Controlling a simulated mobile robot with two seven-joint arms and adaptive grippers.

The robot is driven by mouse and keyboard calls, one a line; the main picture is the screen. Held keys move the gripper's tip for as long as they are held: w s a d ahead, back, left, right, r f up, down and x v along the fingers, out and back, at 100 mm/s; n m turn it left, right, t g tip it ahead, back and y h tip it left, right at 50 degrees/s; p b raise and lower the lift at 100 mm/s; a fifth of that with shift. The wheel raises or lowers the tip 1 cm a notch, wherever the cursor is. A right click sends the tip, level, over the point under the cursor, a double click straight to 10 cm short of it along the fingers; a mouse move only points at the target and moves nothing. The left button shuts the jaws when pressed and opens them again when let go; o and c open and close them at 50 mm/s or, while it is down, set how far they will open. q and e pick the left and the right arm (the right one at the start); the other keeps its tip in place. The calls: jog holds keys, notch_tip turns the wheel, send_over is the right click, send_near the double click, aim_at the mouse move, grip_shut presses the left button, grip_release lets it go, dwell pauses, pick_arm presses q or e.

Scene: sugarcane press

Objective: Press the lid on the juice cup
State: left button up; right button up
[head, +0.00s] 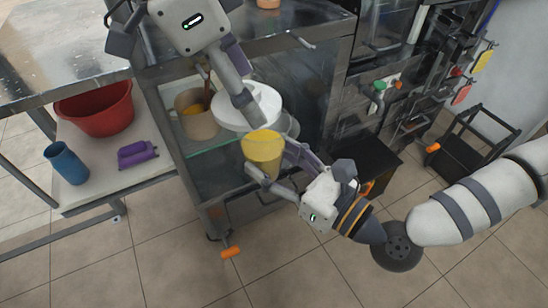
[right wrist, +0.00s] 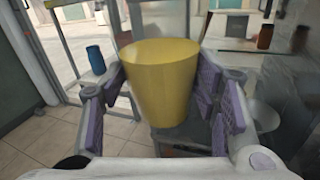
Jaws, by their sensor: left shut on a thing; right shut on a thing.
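The juice cup (head: 262,152) is yellow and tapers downward. My right gripper (head: 268,178) is shut around its sides and holds it upright off the floor. In the right wrist view, the cup (right wrist: 158,85) sits between the purple finger pads of my right gripper (right wrist: 172,105). My left gripper (head: 250,108) reaches down from the top, its fingers together, their tips just above the cup's rim. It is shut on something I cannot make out. I cannot make out a separate lid; the cup's top looks flat and yellow.
A white round bowl (head: 228,112) stands behind the cup by the glass shelf. A beige pot (head: 196,124) is left of it. A red basin (head: 98,112), a blue cup (head: 66,163) and a purple object (head: 136,154) sit on the left table. Tiled floor is clear in front.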

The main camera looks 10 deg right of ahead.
aim_at(253, 81)
pick_arm(q)
jog(key=w+d+r+n, duration=0.1)
jog(key=w+d+r+n+t, duration=0.1)
jog(key=n, duration=0.1)
jog(key=shift+d+n, duration=0.15)
jog(key=shift+n, duration=0.15)
jog(key=shift+f, duration=2)
jog(key=shift+r+t, duration=0.15)
jog(key=shift+t, duration=0.15)
jog(key=shift+f, duration=0.95)
jog(key=shift+f, duration=0.75)
